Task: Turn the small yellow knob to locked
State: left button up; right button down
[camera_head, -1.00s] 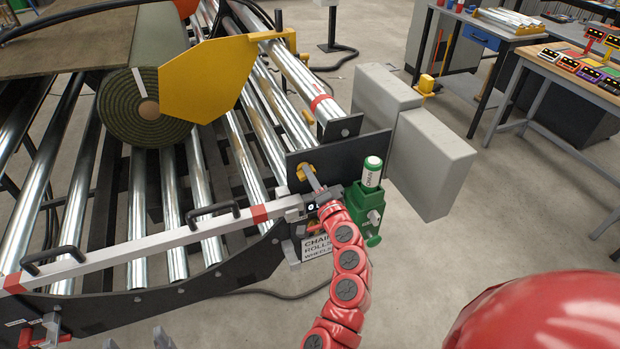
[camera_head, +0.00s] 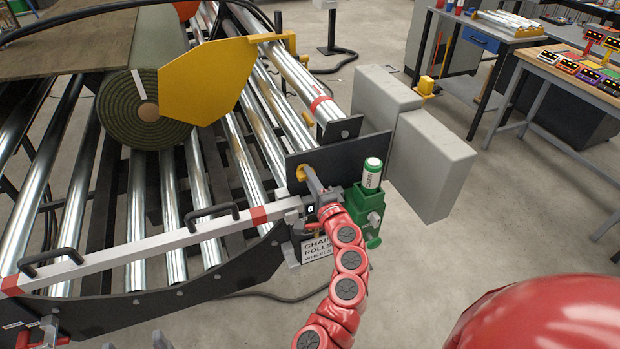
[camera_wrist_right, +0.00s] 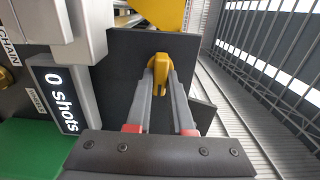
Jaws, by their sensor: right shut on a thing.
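The small yellow knob (camera_head: 302,173) sits on a dark upright plate at the near right corner of the roller machine. My right gripper (camera_head: 308,177) reaches it from the front, with its red arm below. In the right wrist view the yellow knob (camera_wrist_right: 158,75) is between the two grey fingers of my right gripper (camera_wrist_right: 160,85), which are shut on it. Its lobe lies lengthwise along the fingers. I see no readable locked mark. Two grey fingertips of my left gripper (camera_head: 135,342) show apart at the bottom edge, with nothing visible between them.
A display reading "0 shots" (camera_wrist_right: 60,98) is close on the left in the wrist view. Grey boxes (camera_head: 432,160) stand to the right. A turf roll (camera_head: 130,120) lies on the rollers.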

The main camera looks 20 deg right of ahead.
jog(key=c, duration=0.8)
grip_release()
jog(key=shift+s, duration=0.1)
jog(key=s+p, duration=0.3)
jog(key=s, duration=1.4)
jog(key=shift+d+f, duration=0.1)
